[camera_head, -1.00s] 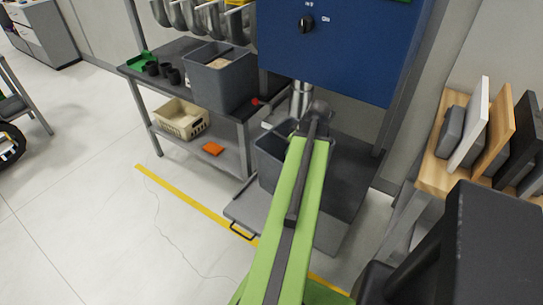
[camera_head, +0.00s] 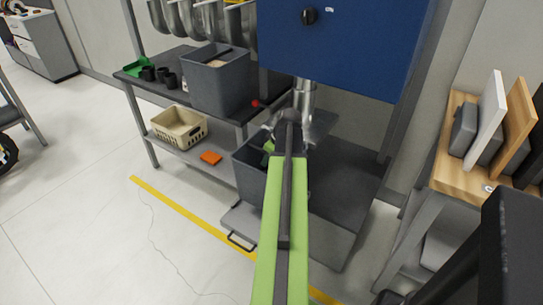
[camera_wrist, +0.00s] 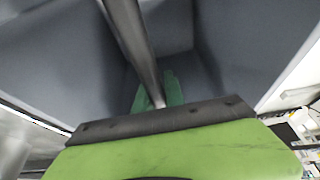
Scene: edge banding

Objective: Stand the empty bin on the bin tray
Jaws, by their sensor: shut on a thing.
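The grey bin (camera_head: 247,180) hangs below the end of my green arm, left of the blue machine's spout. My gripper (camera_head: 270,143) is shut on the bin near its top; the arm hides the exact hold and part of the bin. The bin tray (camera_head: 325,235), a flat grey plate with a dark handle at its front, lies low under the machine. The bin overlaps its left part in the picture; I cannot tell whether they touch. In the wrist view, the bin's grey inner walls (camera_wrist: 60,65) fill the picture, with a green patch low inside that I cannot identify.
The blue machine (camera_head: 335,45) and its metal spout (camera_head: 304,97) stand above the tray. A filled grey bin (camera_head: 217,88) stands on the left bench (camera_head: 178,55). A beige basket (camera_head: 180,128) and an orange item (camera_head: 210,158) sit on its lower shelf. A board rack stands right.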

